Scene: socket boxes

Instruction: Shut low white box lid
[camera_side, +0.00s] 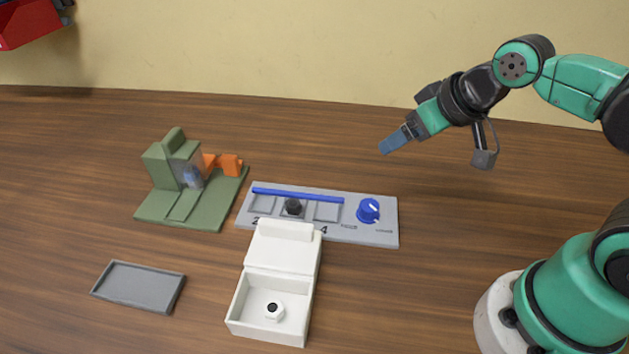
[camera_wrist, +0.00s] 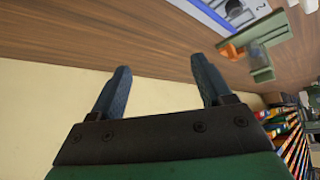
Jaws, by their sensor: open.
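The low white box (camera_side: 268,307) stands on the wooden table, front centre of the side view. Its lid (camera_side: 284,248) is open, leaning back toward the grey panel, so the inside shows. A small white piece with a dark centre (camera_side: 274,309) lies inside the box. My gripper (camera_side: 389,145) is up in the air, behind and to the right of the box, above the table. In the wrist view my gripper (camera_wrist: 164,86) shows two blue fingers spread apart with nothing between them. The white box is not seen in the wrist view.
A grey panel (camera_side: 385,232) with a blue bar (camera_side: 298,195) and a blue knob (camera_side: 368,210) lies right behind the box. A green fixture (camera_side: 180,207) with orange parts stands at left. A grey tray (camera_side: 139,286) lies left of the box.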

